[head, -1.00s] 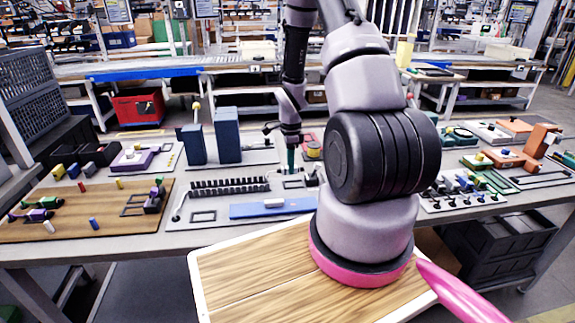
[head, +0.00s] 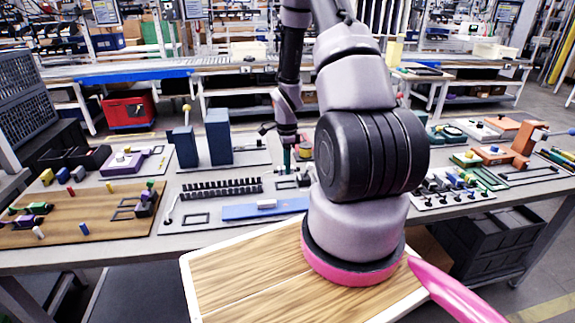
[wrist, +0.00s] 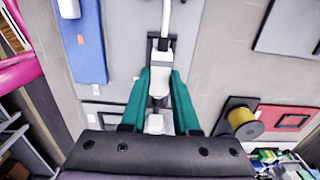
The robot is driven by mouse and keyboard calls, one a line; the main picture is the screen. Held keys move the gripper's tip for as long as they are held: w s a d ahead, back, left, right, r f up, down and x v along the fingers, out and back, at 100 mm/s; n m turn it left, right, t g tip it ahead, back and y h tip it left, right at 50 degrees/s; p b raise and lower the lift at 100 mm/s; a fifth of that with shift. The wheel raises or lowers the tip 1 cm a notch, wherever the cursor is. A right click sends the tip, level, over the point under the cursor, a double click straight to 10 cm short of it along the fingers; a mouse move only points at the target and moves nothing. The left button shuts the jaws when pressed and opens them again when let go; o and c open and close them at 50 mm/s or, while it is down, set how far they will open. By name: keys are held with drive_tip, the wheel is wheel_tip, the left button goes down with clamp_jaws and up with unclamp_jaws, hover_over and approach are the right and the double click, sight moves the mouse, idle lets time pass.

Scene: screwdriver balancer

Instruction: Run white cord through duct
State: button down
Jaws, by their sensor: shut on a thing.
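The black slotted duct (head: 222,188) lies on a grey board left of my gripper. The white cord (head: 171,207) shows beyond the duct's left end, and a white length of it (wrist: 167,14) runs up out of the wrist view. My gripper (wrist: 161,75) has green fingers close together over a small black fixture (wrist: 154,40), shut on a white piece that looks like the cord's end. In the head view the green fingertips (head: 287,160) are low at the duct's right side, partly blocked by my arm. Whether cord lies inside the duct is too small to tell.
A blue bar (head: 240,211) with a white block lies in front of the duct; it also shows in the wrist view (wrist: 87,45). Two blue blocks (head: 218,137) stand behind. A yellow spool (wrist: 243,123) is close to my gripper's right. Small parts boards lie either side.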

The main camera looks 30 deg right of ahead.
drive_tip(key=shift+f, duration=0.15)
idle(0.4)
drive_tip(key=shift+f, duration=1.65)
drive_tip(key=shift+f, duration=0.6)
drive_tip(key=c, duration=0.6)
unclamp_jaws()
wheel_tip(320, 180, up, 11)
drive_tip(key=shift+f, duration=0.1)
